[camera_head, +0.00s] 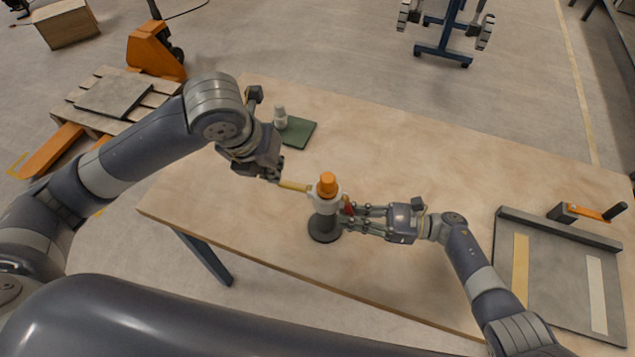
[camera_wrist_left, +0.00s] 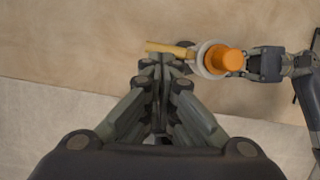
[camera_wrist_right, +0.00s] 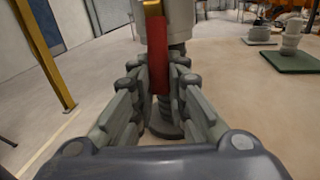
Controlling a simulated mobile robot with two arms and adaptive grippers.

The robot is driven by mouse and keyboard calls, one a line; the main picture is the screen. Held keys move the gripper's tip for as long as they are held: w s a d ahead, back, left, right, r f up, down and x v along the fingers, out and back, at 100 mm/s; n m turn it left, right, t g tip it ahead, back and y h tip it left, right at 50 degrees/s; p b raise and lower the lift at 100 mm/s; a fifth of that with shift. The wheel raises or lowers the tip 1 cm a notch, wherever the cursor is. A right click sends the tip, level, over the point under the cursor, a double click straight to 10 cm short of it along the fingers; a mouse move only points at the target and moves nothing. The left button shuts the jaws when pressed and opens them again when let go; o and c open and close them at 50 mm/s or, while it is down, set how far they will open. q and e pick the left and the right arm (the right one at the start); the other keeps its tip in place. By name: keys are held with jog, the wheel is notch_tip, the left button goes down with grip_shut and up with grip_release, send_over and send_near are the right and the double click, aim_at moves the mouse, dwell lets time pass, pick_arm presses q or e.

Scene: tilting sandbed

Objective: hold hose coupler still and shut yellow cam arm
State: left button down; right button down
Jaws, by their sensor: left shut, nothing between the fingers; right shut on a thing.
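The hose coupler (camera_head: 323,204) is a pale grey body with an orange cap (camera_head: 327,184), upright on a dark round base (camera_head: 324,228) on the table. Its yellow cam arm (camera_head: 294,186) sticks out to the left, roughly level. A red cam arm (camera_wrist_right: 158,60) hangs down on the coupler's other side. My right gripper (camera_head: 346,215) is shut on the coupler from the right, its fingers (camera_wrist_right: 158,72) either side of the red arm. My left gripper (camera_head: 272,176) is shut and empty at the yellow arm's outer end; in the left wrist view its tips (camera_wrist_left: 162,62) seem close beside the arm. Contact is unclear.
A green mat (camera_head: 299,134) with a small pale fitting (camera_head: 280,118) lies behind my left gripper. The back middle of the wooden table (camera_head: 420,150) is clear.

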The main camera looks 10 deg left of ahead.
pick_arm(q)
jog(key=w+r+n, duration=0.3)
jog(key=n, duration=1.4)
jog(key=w+r+n+g, duration=0.1)
jog(key=w+r+n, duration=0.2)
jog(key=n, duration=1.4)
jog(key=shift+w+r+n+g, duration=0.2)
jog(key=shift+w+n+g, duration=0.05)
jog(key=shift+n+g, duration=0.05)
jog(key=shift+a, duration=0.1)
jog(key=shift+f, duration=0.15)
